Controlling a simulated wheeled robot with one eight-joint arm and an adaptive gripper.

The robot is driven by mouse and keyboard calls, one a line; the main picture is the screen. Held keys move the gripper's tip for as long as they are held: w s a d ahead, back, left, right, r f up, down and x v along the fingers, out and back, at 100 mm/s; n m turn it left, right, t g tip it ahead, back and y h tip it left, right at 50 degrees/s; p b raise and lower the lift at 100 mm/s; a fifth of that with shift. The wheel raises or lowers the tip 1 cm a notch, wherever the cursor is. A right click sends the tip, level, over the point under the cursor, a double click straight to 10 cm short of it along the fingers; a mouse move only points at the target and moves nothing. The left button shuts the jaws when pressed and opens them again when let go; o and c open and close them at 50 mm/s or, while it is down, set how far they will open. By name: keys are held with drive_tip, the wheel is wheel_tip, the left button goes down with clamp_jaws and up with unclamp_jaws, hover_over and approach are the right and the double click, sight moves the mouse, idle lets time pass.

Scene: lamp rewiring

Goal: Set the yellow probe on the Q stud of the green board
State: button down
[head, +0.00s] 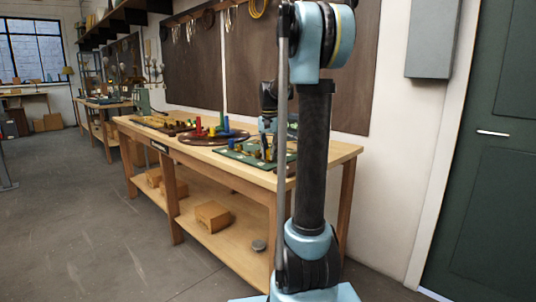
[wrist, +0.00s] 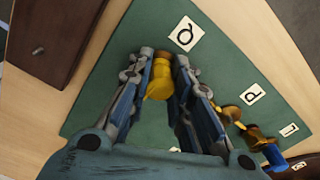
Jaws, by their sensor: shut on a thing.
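The yellow probe (wrist: 159,82) is between the fingers of my gripper (wrist: 163,58), which is shut on it. The probe is over the green board (wrist: 225,65), close to the white card marked Q (wrist: 185,34). A darker brass-coloured bit shows at the probe's far end; I cannot tell whether it is the Q stud or whether the probe touches it. In the head view the green board (head: 238,154) lies near the right end of the bench, with my gripper above it, partly hidden by my arm.
Brass studs (wrist: 229,113) with cards and a blue piece (wrist: 273,156) stand right of my gripper. A dark brown board (wrist: 55,40) lies at upper left. In the head view, red, green and blue pieces (head: 212,130) stand further left on the wooden bench (head: 330,152).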

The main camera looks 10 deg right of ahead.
drive_tip(key=shift+f, duration=0.1)
drive_tip(key=c, duration=1.4)
unclamp_jaws()
drive_tip(key=shift+o, duration=0.2)
wheel_tip(320, 180, up, 12)
